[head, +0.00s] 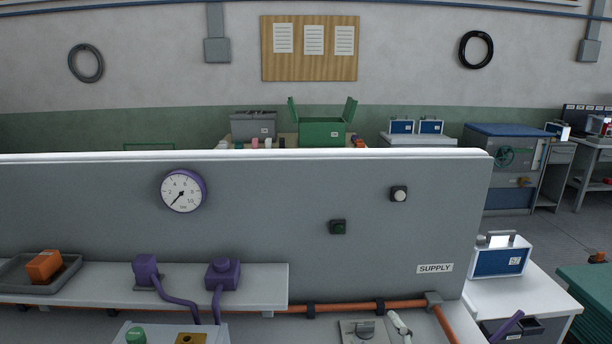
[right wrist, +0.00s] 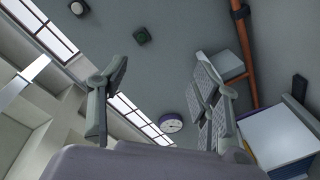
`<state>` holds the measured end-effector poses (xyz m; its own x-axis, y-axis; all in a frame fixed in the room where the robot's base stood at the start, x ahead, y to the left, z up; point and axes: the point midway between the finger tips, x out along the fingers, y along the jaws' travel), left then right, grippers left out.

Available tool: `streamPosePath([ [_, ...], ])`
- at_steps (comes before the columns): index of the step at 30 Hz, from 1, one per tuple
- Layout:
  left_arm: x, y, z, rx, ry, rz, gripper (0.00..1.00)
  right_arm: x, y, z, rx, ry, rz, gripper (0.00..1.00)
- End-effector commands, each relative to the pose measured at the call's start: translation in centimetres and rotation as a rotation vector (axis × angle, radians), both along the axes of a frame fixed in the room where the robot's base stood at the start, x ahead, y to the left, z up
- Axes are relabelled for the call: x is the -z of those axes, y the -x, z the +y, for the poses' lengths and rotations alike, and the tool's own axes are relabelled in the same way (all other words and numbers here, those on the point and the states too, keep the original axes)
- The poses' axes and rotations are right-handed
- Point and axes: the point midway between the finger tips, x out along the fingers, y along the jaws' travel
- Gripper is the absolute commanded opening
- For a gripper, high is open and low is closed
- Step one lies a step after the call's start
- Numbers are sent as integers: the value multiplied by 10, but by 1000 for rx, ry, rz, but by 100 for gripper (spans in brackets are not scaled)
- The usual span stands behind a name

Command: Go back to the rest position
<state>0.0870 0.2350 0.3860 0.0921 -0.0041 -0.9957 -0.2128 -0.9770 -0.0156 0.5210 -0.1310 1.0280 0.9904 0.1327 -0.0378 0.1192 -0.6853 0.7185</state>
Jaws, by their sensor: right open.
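My right gripper (right wrist: 160,65) shows in the right wrist view with its two grey fingers spread apart. Nothing is between the fingers, so it is open and empty. Beyond it is the grey panel (right wrist: 185,60), seen tilted, with the round gauge (right wrist: 171,122) between the fingers in the picture and apart from them. In the head view I cannot clearly make out either gripper. My left gripper shows in neither view.
In the head view the grey panel (head: 270,225) carries a purple-rimmed gauge (head: 183,191) and two buttons. A shelf (head: 258,284) holds a tray (head: 71,276) with an orange block (head: 44,265) and two purple parts. A blue-and-white case (head: 500,257) stands at right.

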Motion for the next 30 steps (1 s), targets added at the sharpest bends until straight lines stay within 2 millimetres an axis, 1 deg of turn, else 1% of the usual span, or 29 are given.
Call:
streamPosePath([
  [1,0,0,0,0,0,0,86,34,15,-17,64,-74,143,58],
  [2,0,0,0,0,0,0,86,53,24,-27,101,-114,226,58],
  [3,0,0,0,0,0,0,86,78,40,-38,148,-165,334,58],
  [5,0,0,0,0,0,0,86,111,66,-50,213,-231,486,58],
  [6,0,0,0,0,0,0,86,130,84,-57,252,-269,579,58],
  [8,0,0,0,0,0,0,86,151,109,-63,300,-313,696,58],
  [9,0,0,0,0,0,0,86,163,125,-66,327,-338,765,58],
  [11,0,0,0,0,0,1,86,178,148,-70,365,-370,856,58],
  [12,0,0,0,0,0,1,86,187,163,-71,387,-388,915,58],
  [15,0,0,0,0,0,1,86,202,198,-74,437,-427,1042,58],
  [20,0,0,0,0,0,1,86,219,255,-75,511,-475,1236,58],
  [26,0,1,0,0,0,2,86,275,240,-73,514,-465,1255,58],
  [29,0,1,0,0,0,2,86,307,237,-72,517,-460,1268,58],
  [30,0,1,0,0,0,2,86,321,236,-72,517,-457,1272,58],
])
